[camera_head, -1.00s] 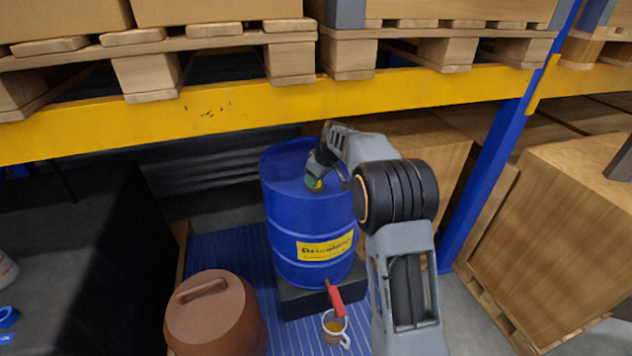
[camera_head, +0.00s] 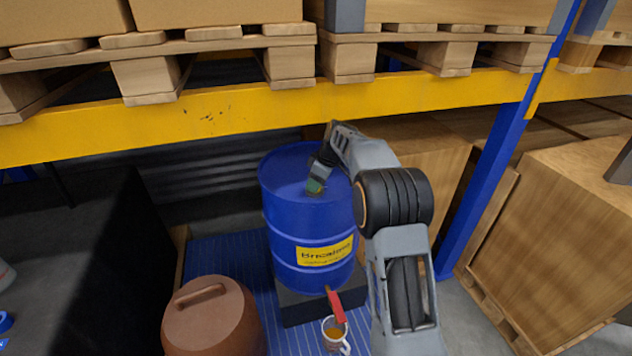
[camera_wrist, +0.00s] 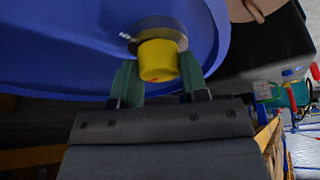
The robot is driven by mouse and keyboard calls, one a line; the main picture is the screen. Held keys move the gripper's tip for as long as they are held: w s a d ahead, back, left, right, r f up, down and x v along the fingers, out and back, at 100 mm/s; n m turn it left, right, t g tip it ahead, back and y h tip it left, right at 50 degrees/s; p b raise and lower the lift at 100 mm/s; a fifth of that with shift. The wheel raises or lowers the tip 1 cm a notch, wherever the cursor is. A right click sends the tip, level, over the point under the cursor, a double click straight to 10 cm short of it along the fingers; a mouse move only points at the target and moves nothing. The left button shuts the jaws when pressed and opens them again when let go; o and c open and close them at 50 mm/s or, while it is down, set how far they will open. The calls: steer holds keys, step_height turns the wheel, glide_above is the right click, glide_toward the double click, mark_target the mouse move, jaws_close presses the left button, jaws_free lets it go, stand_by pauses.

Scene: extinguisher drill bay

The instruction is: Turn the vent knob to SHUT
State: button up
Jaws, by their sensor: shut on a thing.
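The vent knob is a yellow cap (camera_wrist: 158,58) on a round pale plate on top of the blue drum (camera_head: 310,225). In the wrist view it sits between the two green fingers of my gripper (camera_wrist: 158,78), which is shut on it. A small red mark shows on the knob's near side. In the head view my gripper (camera_head: 315,187) reaches down onto the drum's top from the right and hides the knob.
The drum stands on a dark block (camera_head: 305,308). A red-handled tap (camera_head: 336,305) sticks out low on it above a mug (camera_head: 335,332). A brown lidded pot (camera_head: 212,320) stands at front left. A yellow rack beam (camera_head: 200,118) crosses behind and above my arm.

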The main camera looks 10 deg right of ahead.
steer(key=o, duration=0.9)
steer(key=v, duration=1.4)
steer(key=shift+f, duration=0.15)
